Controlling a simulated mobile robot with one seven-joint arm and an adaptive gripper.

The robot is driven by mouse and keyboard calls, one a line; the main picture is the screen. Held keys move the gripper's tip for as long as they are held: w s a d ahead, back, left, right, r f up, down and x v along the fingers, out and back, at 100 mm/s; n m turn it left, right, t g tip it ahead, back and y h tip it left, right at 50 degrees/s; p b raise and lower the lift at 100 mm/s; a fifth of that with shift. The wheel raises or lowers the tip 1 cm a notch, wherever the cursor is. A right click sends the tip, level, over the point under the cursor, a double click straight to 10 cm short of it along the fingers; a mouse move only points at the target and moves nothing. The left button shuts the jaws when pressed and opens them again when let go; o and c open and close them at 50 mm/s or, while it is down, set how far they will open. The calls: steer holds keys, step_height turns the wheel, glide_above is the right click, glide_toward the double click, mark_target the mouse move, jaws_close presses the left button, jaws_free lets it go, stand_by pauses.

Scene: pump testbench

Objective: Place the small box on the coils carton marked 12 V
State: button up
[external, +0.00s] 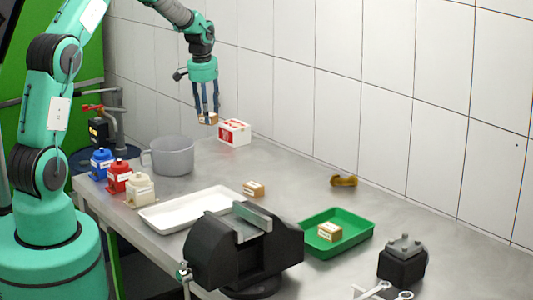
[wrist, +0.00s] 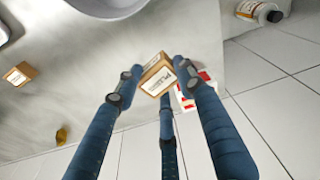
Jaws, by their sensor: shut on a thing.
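My gripper (external: 207,117) is shut on a small brown box with a white label (external: 211,118). The held box (wrist: 157,75) also shows between the fingers in the wrist view, its print too small to read. A white and red carton (external: 234,132) stands on the bench just right of the held box in the external view. In the wrist view this carton (wrist: 187,99) is partly hidden behind a finger and the box. I cannot read a 12 V mark on it. The held box appears above bench level and beside the carton; contact is not visible.
A grey pot (external: 172,157) stands left of the carton. Other small boxes are on the bench (external: 253,188) and in the green tray (external: 360,235). A white tray (external: 165,219), black vise (external: 225,255) and brass part (external: 343,181) lie nearer. The tiled wall (external: 290,65) is close behind.

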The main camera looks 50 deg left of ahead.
steer(key=w+a, duration=0.2)
steer(key=w, duration=0.3)
steer(key=w+a+f+b, duration=0.1)
steer(key=w, duration=0.4)
steer(key=w+a, duration=0.2)
steer(key=w, duration=0.3)
steer(key=shift+a+f+b, duration=0.25)
steer(key=shift+a+b, duration=0.05)
steer(key=shift+a, duration=0.05)
steer(key=shift+f+b, duration=0.5)
steer(key=shift+f, duration=1.25)
steer(key=o, duration=1.2)
steer(key=shift+f, duration=0.1)
steer(key=shift+c, duration=0.2)
step_height(320, 180, up, 12)
steer(key=s+p, duration=0.1)
steer(key=p, duration=0.1)
steer(key=shift+s+d, duration=0.3)
steer(key=shift+s, duration=0.05)
